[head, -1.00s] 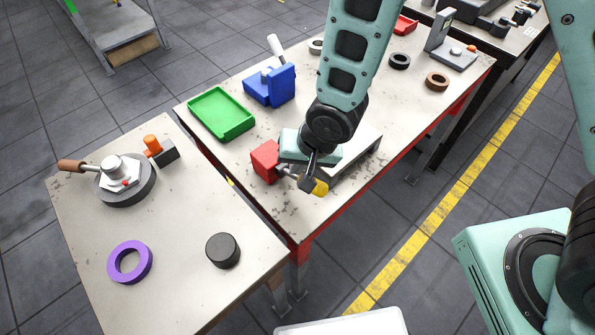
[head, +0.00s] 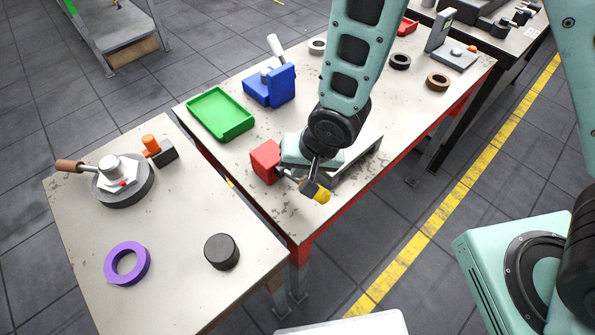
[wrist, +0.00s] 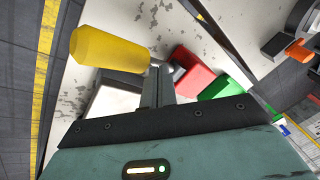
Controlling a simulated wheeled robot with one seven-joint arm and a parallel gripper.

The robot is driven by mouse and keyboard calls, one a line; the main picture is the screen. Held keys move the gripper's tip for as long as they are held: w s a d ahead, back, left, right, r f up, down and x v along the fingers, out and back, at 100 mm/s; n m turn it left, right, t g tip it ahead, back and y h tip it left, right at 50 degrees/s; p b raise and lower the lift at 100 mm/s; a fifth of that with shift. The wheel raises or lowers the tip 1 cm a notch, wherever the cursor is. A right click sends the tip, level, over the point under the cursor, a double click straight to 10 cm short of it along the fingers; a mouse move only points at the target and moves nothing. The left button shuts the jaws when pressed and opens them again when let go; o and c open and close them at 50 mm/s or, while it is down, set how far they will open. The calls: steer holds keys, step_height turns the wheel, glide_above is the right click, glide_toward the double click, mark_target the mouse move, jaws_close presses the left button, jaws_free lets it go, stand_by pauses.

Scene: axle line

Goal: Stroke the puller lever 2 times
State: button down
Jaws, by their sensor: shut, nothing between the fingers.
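A lever with a yellow grip (head: 322,197) sticks out at the front edge of the middle table, beside a red block (head: 265,160). It looks like the puller lever. My gripper (head: 309,187) is shut and empty, its fingertips right beside the yellow grip. In the wrist view, the yellow grip (wrist: 108,50) lies left of my closed fingers (wrist: 160,70), and the red block (wrist: 190,68) lies to their right. My gripper hides most of the lever's shaft and its pivot. I cannot tell whether the fingers touch the lever.
A grey plate (head: 362,150) lies partly under my wrist. A green tray (head: 221,132) and a blue fixture (head: 282,86) stand behind. The left table (head: 200,190) holds a purple ring (head: 127,263), a black cylinder (head: 222,251) and a hub (head: 125,187). Open floor lies in front.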

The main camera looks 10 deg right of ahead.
mark_target(289, 172)
steer(key=shift+s+d+f+b, duration=0.15)
steer(key=shift+s+f+b, duration=0.05)
steer(key=shift+f+b, duration=0.2)
steer(key=shift+s+d+f+b, duration=0.1)
steer(key=shift+s+f+b, duration=0.05)
steer(key=shift+f+b, duration=0.25)
stand_by(0.9)
stand_by(0.5)
steer(key=shift+w+a+r+p, duration=0.2)
steer(key=shift+w+r+p, duration=0.1)
steer(key=shift+r+p, duration=0.4)
steer(key=shift+w+a+r+p, duration=0.2)
steer(key=shift+w+r+p, duration=0.1)
steer(key=shift+r+p, duration=0.35)
steer(key=shift+w+a+r+p, duration=0.25)
steer(key=shift+r+p, duration=0.3)
steer(key=shift+r, duration=0.3)
steer(key=r+p, duration=0.1)
steer(key=w+r+p, duration=0.1)
steer(key=r, duration=0.1)
steer(key=w+a+r+p, duration=0.1)
steer(key=shift+r+p, duration=0.25)
steer(key=shift+p, duration=0.05)
